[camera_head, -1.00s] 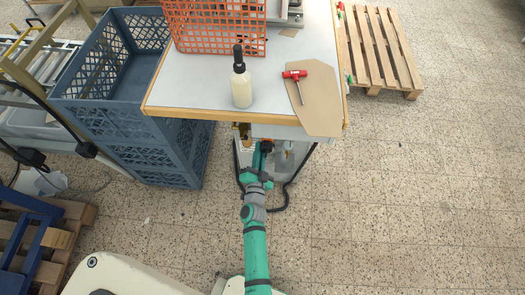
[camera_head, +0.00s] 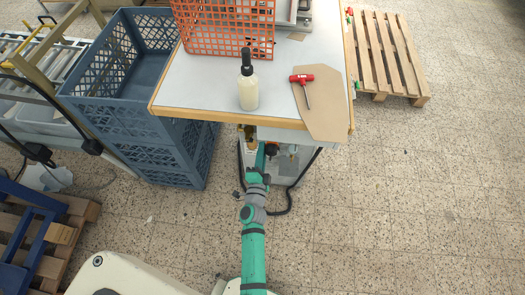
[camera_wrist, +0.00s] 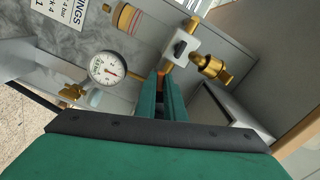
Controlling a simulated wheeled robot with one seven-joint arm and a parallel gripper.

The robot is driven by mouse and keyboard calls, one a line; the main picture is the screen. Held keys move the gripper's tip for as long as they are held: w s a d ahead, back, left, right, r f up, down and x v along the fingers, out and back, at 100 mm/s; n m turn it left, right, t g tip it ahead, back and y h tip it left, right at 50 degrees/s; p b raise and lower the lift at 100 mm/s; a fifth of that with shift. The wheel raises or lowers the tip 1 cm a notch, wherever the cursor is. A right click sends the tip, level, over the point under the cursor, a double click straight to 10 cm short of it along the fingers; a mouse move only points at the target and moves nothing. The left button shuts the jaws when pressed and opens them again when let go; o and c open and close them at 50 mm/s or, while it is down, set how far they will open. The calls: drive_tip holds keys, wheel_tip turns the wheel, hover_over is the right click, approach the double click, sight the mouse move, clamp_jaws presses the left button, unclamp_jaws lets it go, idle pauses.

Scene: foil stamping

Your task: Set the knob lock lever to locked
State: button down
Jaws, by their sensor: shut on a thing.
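In the wrist view, my gripper (camera_wrist: 163,84) has its two green fingers close together, shut on a small orange-brown piece (camera_wrist: 160,80) that appears to be the knob lock lever. Most of this piece is hidden between the fingertips. Just above it, brass fittings run into a white block (camera_wrist: 182,44) with a dark inset, with a brass fitting (camera_wrist: 215,68) to its right. A round pressure gauge (camera_wrist: 107,68) is on the left. In the head view, my gripper (camera_head: 262,160) reaches under the front table edge, and the lever cannot be made out.
The table (camera_head: 200,85) overhangs the fittings and carries a bottle (camera_head: 248,88), a red-handled tool (camera_head: 302,78) and an orange basket (camera_head: 225,28). Blue crates (camera_head: 130,110) stand at left. A black hose (camera_head: 290,195) hangs near my arm.

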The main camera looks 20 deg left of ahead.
drive_tip(key=shift+d, duration=0.15)
drive_tip(key=c, duration=1.8)
unclamp_jaws()
drive_tip(key=shift+c, duration=0.2)
drive_tip(key=shift+s, duration=0.1)
drive_tip(key=v, duration=1)
drive_tip(key=shift+s, duration=0.2)
drive_tip(key=shift+d+r, duration=0.1)
drive_tip(key=shift+d, duration=0.1)
drive_tip(key=shift+a, duration=0.1)
